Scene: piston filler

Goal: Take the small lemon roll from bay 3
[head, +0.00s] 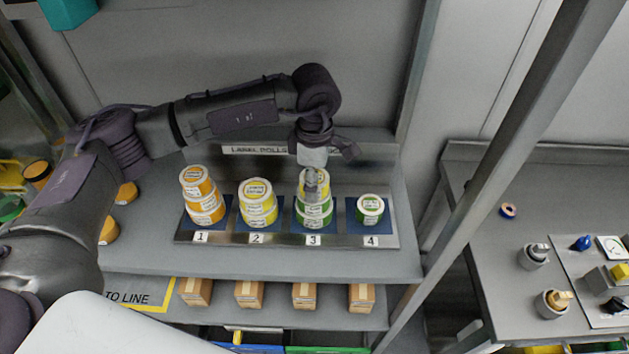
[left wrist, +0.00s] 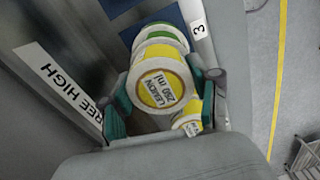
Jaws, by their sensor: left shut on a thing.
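The small lemon roll, white with a yellow label reading LEMON 250 ml, is at the top of the bay 3 stack in the head view (head: 324,178). It shows face-on in the left wrist view (left wrist: 160,88). My left gripper (head: 313,182) comes down over bay 3 and is shut on this roll, with a teal finger on either side (left wrist: 160,82). A green-labelled roll (head: 313,223) is below it in bay 3. I cannot tell whether the lemon roll touches it. My right gripper is not in view.
Orange rolls (head: 204,207) are stacked in bay 1, yellow rolls (head: 258,207) in bay 2, close beside bay 3. A green roll (head: 370,209) sits in bay 4. Cardboard boxes (head: 304,295) stand on the shelf below. A metal post (head: 500,170) rises to the right.

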